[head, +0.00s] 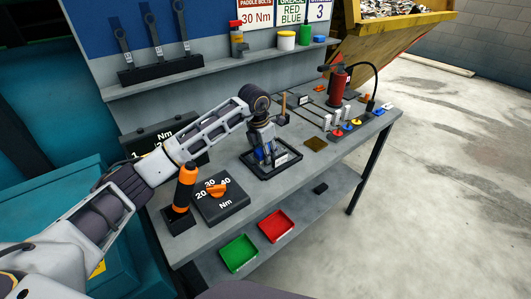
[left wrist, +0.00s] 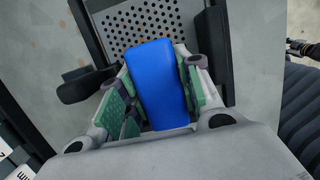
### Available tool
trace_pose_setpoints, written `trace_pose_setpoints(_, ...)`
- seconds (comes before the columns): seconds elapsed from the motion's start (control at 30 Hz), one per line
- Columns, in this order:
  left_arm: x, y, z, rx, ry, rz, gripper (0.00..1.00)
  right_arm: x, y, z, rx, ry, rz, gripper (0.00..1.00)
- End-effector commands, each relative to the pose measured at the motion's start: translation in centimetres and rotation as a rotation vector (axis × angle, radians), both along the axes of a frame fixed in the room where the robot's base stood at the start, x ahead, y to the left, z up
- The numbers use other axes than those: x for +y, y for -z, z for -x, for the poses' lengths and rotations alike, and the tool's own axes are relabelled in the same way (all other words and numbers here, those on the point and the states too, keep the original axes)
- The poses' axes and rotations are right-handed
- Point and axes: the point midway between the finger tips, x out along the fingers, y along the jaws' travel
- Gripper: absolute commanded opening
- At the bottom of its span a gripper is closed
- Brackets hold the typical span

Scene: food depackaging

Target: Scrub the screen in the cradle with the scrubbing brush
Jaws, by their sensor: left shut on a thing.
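My left gripper (head: 263,152) is shut on the blue scrubbing brush (left wrist: 155,82), and it also shows in the left wrist view (left wrist: 153,88). The brush's blue back lies between the green finger pads. The bristles are hidden. The cradle (head: 292,158) is a black frame on the workbench, right below my left gripper. The grey perforated screen (left wrist: 118,25) lies in it, partly covered by the brush and fingers. Whether the brush touches the screen I cannot tell. My right gripper is not in view.
On the bench (head: 225,165), a dial box (head: 222,208) and an orange-handled tool (head: 186,185) stand left of the cradle. Green (head: 239,253) and red (head: 276,226) trays lie on the lower shelf.

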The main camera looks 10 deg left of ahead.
Motion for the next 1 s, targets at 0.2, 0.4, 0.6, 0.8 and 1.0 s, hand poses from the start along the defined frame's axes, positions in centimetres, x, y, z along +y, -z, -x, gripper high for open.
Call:
trace_pose_setpoints(0.2,-0.4,0.0,-0.4,0.000,0.001,0.001,0.00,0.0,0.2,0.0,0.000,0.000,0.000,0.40)
trace_pose_setpoints(0.4,-1.0,0.1,-1.3,-0.001,0.000,0.001,0.00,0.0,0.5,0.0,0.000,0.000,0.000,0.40)
trace_pose_setpoints(0.6,-1.7,0.3,-2.1,0.001,0.000,0.001,0.00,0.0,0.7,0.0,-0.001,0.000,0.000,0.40)
trace_pose_setpoints(0.8,-2.3,0.5,-2.7,0.001,0.000,0.001,0.00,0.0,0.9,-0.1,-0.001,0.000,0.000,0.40)
trace_pose_setpoints(1.0,-2.4,0.5,-2.8,0.001,0.001,0.000,0.00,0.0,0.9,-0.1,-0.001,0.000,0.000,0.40)
